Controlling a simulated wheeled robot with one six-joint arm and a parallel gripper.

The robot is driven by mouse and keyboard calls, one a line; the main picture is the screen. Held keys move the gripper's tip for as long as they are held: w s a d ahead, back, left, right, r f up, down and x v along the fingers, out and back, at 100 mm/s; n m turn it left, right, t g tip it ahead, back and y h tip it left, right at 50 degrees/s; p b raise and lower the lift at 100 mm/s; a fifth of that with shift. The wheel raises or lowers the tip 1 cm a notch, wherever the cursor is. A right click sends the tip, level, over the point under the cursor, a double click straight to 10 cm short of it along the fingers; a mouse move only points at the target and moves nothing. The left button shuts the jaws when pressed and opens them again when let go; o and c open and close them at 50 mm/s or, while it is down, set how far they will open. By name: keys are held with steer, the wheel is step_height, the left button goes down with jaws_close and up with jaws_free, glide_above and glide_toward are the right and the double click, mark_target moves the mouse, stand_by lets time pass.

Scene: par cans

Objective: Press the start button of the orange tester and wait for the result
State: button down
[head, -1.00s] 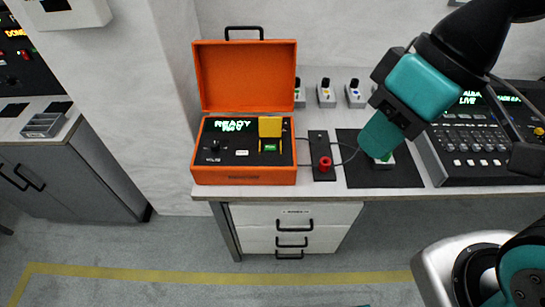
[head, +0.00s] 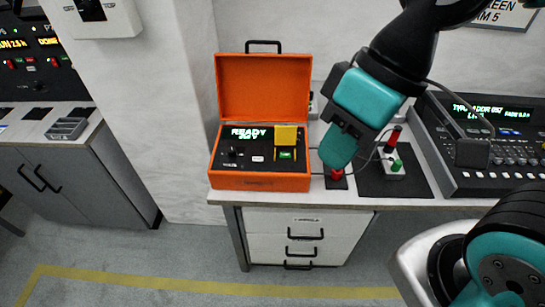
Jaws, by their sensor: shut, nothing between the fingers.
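The orange tester (head: 260,184) stands open on the left end of the bench, its lid upright at the back. Its display (head: 249,132) glows green with "READY" and a second line too small to read surely. A yellow flap (head: 286,136) stands raised above a small green button (head: 287,154), which carries a tiny unreadable label. My gripper (head: 337,152) is shut and empty, to the right of the tester and apart from the green button. It hides part of the bench and the leads behind it.
Right of the tester are a red-topped post (head: 337,174), a dark mat (head: 402,186) and a small white box (head: 391,166) with red and green parts. A mixing console (head: 482,150) fills the right. Drawers (head: 296,222) stand below the bench (head: 390,203).

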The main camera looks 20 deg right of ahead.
steer(key=m+t+p, duration=0.8)
steer(key=m+p, duration=0.1)
steer(key=m, duration=2)
glide_above(284, 156)
step_height(284, 156, down, 22)
steer(key=shift+w+d+r+h, duration=0.1)
steer(key=shift+r+h, duration=0.1)
steer(key=shift+h, duration=0.1)
steer(key=shift+f+b, duration=0.1)
steer(key=shift+b, duration=0.2)
step_height(284, 156, down, 9)
steer(key=b, duration=0.6)
steer(key=shift+r+b, duration=0.2)
steer(key=shift+b, duration=0.1)
